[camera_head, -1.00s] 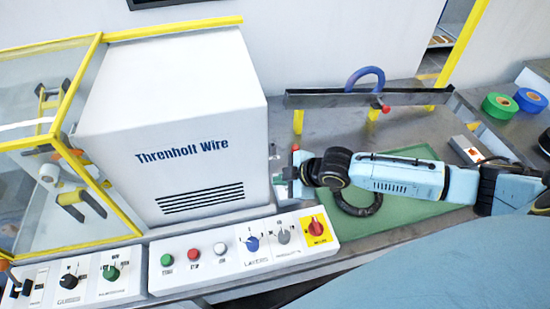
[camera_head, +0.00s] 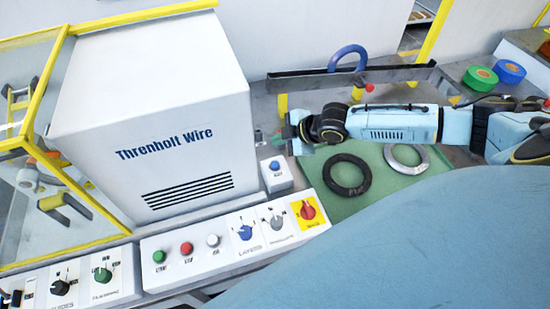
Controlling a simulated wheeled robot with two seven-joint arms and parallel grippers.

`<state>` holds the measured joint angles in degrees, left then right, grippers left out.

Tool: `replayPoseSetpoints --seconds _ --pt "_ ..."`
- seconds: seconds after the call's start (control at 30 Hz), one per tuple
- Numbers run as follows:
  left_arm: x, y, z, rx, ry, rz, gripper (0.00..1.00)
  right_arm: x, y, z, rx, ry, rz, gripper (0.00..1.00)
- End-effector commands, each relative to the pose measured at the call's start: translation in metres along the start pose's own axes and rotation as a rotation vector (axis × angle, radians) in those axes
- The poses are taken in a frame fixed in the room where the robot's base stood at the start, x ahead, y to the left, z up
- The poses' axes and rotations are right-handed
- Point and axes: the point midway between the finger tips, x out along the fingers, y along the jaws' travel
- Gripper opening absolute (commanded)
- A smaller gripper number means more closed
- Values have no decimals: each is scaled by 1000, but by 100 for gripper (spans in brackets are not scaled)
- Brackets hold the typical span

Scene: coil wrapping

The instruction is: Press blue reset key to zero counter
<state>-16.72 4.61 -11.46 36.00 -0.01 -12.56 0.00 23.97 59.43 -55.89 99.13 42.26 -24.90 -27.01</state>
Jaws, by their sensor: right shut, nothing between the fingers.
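A blue key (camera_head: 274,164) sits on top of a small white box (camera_head: 278,181), just right of the white Threnholt Wire cabinet (camera_head: 165,110). The label on the box is too small to read. My right gripper (camera_head: 289,133) is shut and empty, pointing left beside the cabinet. In the picture it is above and slightly right of the blue key, apart from it. No counter display can be made out. My left gripper is not in view.
A front panel (camera_head: 225,262) carries green, red and white buttons, a blue knob, a grey knob and a red-on-yellow switch. A black ring (camera_head: 347,189) and a silver ring (camera_head: 390,152) lie on a green mat (camera_head: 400,190). Yellow-framed guarding (camera_head: 45,85) stands left.

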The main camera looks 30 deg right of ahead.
Motion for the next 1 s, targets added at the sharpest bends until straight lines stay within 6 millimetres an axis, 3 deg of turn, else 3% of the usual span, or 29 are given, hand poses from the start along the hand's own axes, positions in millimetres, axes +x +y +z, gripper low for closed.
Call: replayPoseSetpoints --seconds 0.43,0.7,1.0 --pt "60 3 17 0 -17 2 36 38 -28 28 0 0 -1 0" --pt "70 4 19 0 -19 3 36 53 -39 39 0 0 0 0" --pt "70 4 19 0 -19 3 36 54 -39 39 0 0 0 0"
